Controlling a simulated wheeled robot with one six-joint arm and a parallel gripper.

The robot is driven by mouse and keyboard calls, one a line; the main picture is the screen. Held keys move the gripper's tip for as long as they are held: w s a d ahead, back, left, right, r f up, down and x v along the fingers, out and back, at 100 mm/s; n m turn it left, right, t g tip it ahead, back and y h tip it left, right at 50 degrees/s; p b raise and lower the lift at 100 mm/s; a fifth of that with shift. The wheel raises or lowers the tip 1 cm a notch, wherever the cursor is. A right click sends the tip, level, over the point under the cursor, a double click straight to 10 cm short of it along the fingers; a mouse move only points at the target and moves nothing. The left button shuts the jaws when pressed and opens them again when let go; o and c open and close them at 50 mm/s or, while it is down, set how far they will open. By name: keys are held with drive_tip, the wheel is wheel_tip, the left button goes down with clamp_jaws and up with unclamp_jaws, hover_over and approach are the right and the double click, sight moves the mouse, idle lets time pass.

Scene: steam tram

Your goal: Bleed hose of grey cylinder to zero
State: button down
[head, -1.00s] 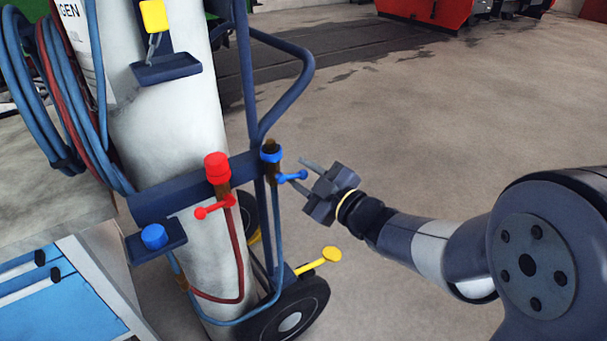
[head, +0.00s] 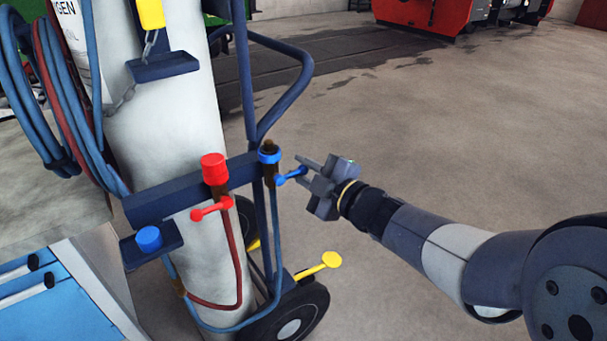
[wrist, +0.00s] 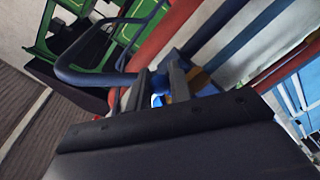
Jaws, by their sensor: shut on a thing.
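The grey cylinder (head: 165,125) stands upright on a dark blue trolley, with lettering ending in "GEN" near its top. A blue-capped brass valve (head: 269,155) sits at the right end of the crossbar, and a blue hose runs down from it. Its small blue lever (head: 291,174) points right, toward my gripper (head: 302,172). My gripper is shut on the end of this lever. In the wrist view, blue (wrist: 158,100) shows between the fingers, which partly hide it. A red-capped valve (head: 214,168) with a red lever (head: 211,208) and red hose stands left of it.
A loose-looking blue cap (head: 148,238) sits on a small shelf. A yellow-ended pedal (head: 318,264) sticks out above the trolley wheel (head: 292,322). Open floor (head: 430,130) lies to the right.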

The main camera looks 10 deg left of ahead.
drive_tip(key=shift+r, duration=0.15)
drive_tip(key=c, duration=1.3)
unclamp_jaws()
drive_tip(key=shift+c, duration=0.2)
drive_tip(key=p+v, duration=0.1)
drive_tip(key=v, duration=0.9)
drive_tip(key=shift+s+d, duration=0.3)
drive_tip(key=shift+w+a, duration=0.1)
drive_tip(key=b+x, duration=0.1)
drive_tip(key=x, duration=0.9)
drive_tip(key=shift+w+a, duration=0.1)
drive_tip(key=shift+a, duration=0.15)
drive_tip(key=shift+w+f+m+p, duration=0.1)
drive_tip(key=shift+f+m+p, duration=0.2)
drive_tip(key=shift+m, duration=0.1)
drive_tip(key=shift+f+m, duration=0.4)
drive_tip(key=shift+m, duration=0.5)
